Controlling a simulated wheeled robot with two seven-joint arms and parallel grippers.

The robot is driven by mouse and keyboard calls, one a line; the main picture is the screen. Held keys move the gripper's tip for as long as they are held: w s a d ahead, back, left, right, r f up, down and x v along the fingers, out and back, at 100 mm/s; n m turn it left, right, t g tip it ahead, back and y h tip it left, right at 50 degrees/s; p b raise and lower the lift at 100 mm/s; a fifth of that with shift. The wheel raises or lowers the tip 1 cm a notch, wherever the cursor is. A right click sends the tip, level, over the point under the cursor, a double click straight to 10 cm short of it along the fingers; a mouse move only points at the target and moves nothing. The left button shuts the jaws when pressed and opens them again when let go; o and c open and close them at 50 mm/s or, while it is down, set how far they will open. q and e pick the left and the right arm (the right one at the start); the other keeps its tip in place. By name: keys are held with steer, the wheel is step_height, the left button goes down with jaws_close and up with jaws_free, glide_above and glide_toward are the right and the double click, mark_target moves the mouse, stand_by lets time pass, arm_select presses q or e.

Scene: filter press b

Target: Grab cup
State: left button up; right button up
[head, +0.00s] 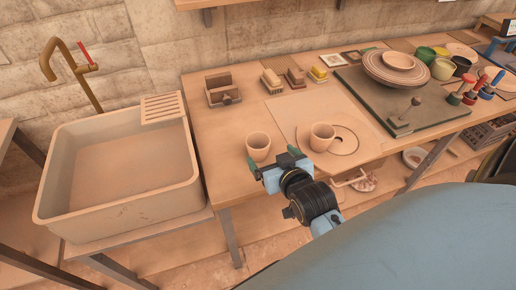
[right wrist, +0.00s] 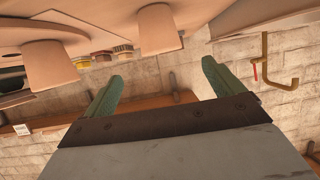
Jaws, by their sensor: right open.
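Two plain tan clay cups stand upright on the wooden workbench. My right gripper (head: 273,159) is open and empty, just in front of the left cup. In the right wrist view, which looks upside down, the left cup (right wrist: 158,30) shows above the gap between the green fingers (right wrist: 160,88), apart from them. The right cup (right wrist: 50,64) is further left there. My left gripper is not in view.
A large sink (head: 120,170) with a brass tap (head: 72,68) stands left of the workbench (head: 215,135). Behind the cups are a wooden box (head: 222,90) and small brushes or blocks. Stacked plates (head: 397,68), several pots and coloured-handled tools fill the right side.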

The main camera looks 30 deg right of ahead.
mark_target(254, 137)
steer(key=b+x, duration=0.1)
steer(key=x, duration=1.1)
steer(key=shift+w+f, duration=0.15)
steer(key=shift+w, duration=0.1)
steer(key=c, duration=1.1)
